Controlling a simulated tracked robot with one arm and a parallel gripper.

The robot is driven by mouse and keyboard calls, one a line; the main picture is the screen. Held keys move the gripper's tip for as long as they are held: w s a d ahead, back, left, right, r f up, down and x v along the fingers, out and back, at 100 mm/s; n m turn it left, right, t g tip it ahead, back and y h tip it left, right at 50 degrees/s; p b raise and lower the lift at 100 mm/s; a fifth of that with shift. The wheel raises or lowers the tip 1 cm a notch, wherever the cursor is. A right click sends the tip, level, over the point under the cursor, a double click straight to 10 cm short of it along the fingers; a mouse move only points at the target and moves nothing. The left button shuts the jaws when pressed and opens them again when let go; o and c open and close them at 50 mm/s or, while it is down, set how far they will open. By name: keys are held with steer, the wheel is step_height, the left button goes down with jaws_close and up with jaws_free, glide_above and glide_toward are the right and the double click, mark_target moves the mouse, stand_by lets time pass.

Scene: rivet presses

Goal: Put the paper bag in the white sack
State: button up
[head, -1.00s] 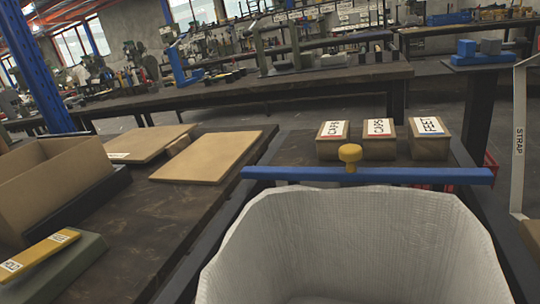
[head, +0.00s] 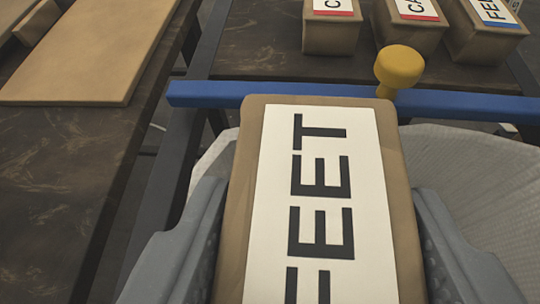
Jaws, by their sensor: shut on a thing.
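A brown paper bag (head: 396,190) with a white label reading FEET fills the lower middle of the head view. My gripper (head: 322,235) is shut on it, with one grey finger on each side. The white sack (head: 475,180) lies behind and below the bag, its rim showing to the left and right. The bag and my fingers hide most of the sack's mouth, and I cannot tell how deep the bag is relative to the rim.
A blue bar (head: 210,94) with a yellow knob (head: 400,68) crosses behind the sack. Beyond it, several labelled brown bags, one a FEET bag (head: 487,28), stand on a dark table. A tan board (head: 85,50) lies on the dark bench (head: 60,170) at left.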

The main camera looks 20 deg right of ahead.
steer(key=shift+s+d+f+b, duration=0.1)
steer(key=shift+f+b, duration=1.3)
steer(key=shift+f, duration=0.95)
steer(key=o, duration=1.1)
steer(key=shift+o, duration=0.2)
steer(key=shift+s+r, duration=0.1)
steer(key=p+v, duration=0.1)
steer(key=v, duration=1.2)
steer(key=shift+s+a, duration=0.25)
steer(key=shift+p, duration=0.3)
